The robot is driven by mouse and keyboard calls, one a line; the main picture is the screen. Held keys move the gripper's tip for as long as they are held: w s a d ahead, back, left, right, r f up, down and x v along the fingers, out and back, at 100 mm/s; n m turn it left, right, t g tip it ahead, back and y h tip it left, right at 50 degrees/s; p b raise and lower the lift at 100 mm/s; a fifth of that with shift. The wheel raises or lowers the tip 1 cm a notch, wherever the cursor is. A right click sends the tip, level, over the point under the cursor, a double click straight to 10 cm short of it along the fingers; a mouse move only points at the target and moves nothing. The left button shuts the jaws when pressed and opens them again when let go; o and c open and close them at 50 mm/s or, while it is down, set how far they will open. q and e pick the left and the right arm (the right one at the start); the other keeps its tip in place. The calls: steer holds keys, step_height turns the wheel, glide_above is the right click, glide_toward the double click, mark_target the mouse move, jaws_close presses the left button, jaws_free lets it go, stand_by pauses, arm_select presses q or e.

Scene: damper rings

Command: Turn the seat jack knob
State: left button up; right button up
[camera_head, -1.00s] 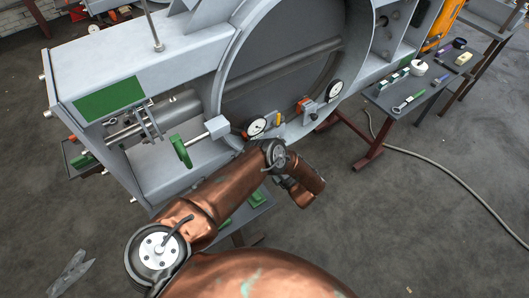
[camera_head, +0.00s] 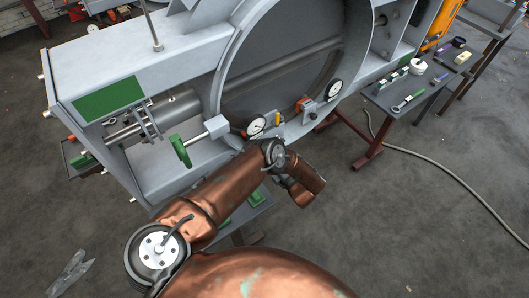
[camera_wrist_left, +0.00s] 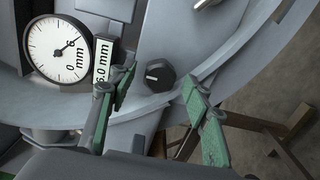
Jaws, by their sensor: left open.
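A black round knob (camera_wrist_left: 159,75) with a white pointer line sits on the grey steel face in the left wrist view. My left gripper (camera_wrist_left: 158,90) is open, with one green-padded finger on each side of the knob in the picture. I see a gap between the knob and each finger; the depth between them is hard to tell. A white dial gauge (camera_wrist_left: 59,49) marked in mm stands left of the knob, beside a "6.0 mm" label (camera_wrist_left: 103,62). In the head view my copper arm hides the gripper and the knob. My right gripper is not in view.
The head view shows the large grey damper frame (camera_head: 150,55) with its round opening, two dial gauges (camera_head: 257,126) and a green-handled clamp screw (camera_head: 180,151). A tool table (camera_head: 408,92) stands at the right. A cable (camera_head: 440,166) lies on the open floor.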

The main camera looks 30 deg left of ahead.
arm_select(q)
steer(key=v, duration=1.2)
steer(key=shift+f, duration=0.15)
